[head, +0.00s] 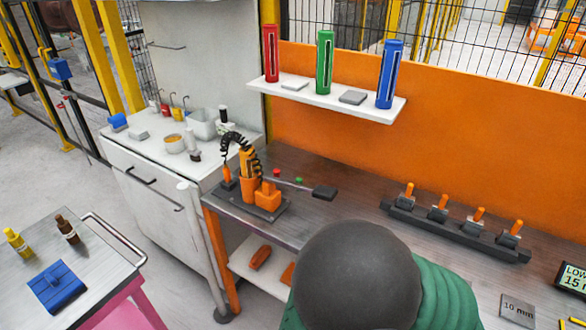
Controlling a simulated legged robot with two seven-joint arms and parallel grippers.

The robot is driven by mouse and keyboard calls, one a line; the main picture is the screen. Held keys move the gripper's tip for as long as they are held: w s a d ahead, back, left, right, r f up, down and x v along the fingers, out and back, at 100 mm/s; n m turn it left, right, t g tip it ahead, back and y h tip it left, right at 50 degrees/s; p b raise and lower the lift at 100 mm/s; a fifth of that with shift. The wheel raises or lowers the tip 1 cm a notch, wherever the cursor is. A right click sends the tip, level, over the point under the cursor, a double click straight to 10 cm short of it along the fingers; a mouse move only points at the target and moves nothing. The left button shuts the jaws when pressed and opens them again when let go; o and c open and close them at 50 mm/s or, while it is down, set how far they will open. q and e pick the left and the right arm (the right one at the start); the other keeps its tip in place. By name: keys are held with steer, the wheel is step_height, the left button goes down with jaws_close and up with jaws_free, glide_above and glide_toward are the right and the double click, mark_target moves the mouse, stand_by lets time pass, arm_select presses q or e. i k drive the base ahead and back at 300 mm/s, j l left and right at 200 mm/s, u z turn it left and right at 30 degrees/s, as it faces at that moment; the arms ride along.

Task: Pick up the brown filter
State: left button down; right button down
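A small brown bottle-shaped item (67,229), which fits the brown filter, stands on the grey top of a cart (105,262) at the left of the head view. It has a pale label near its base and looks slightly tilted. A similar yellow item (18,243) stands to its left, and a blue flat case (57,287) lies in front of both. Neither of my grippers is in view.
A dark grey rounded shape with green ribbed material (440,300) blocks the bottom middle; I cannot tell what it is. A metal workbench (340,215) spans the right, with an orange tool stand (267,195). A white cabinet (155,205) stands behind the cart, with floor between.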

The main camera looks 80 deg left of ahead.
mark_target(64, 226)
steer(key=u, duration=4.35)
steer(key=i+z, duration=0.15)
steer(key=i+l, duration=0.05)
